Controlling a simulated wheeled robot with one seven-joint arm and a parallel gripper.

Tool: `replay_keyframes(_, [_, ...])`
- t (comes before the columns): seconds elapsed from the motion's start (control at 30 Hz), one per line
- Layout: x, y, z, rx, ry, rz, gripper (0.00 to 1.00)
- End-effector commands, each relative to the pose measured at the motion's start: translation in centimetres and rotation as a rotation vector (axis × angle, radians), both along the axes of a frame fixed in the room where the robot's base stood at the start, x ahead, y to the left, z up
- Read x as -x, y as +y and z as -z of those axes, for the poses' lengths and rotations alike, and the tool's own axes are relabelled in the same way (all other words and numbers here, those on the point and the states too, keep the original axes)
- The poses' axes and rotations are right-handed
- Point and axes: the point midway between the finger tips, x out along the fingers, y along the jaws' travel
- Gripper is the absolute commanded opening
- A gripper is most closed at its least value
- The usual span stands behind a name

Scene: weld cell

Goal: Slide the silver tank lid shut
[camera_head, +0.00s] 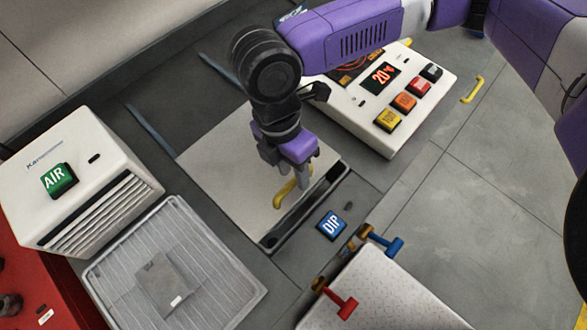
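The silver tank lid (222,163) is a flat pale plate in the middle of the bench. It covers most of the tank opening, and a dark gap (312,208) shows along its right side. A yellow handle (285,192) stands on the lid near that edge. My gripper (287,175) points down right over the handle. Its fingers are at or just above the handle's upper end. Whether they close on it is hidden by the gripper body and the viewing angle.
A blue DIP button (331,225) is right of the gap. A white control box (385,95) stands behind. An AIR unit (75,185) and a wire tray (225,262) are at left. A white box with red and blue taps (385,295) is in front.

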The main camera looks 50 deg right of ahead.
Motion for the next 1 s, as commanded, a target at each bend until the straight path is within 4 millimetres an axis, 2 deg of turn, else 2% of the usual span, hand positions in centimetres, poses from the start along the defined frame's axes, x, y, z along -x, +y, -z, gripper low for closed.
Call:
replay_keyframes(0.13, [0.17, -0.04, 0.73, 0.001, 0.001, 0.000, 0.36])
replay_keyframes(0.37, [0.14, -0.03, 0.83, 0.001, -0.001, 0.000, 0.36])
replay_keyframes(0.57, [0.14, -0.02, 0.82, 0.001, -0.001, 0.000, 0.01])
replay_keyframes(1.0, [0.14, -0.02, 0.79, 0.001, -0.001, 0.000, 0.00])
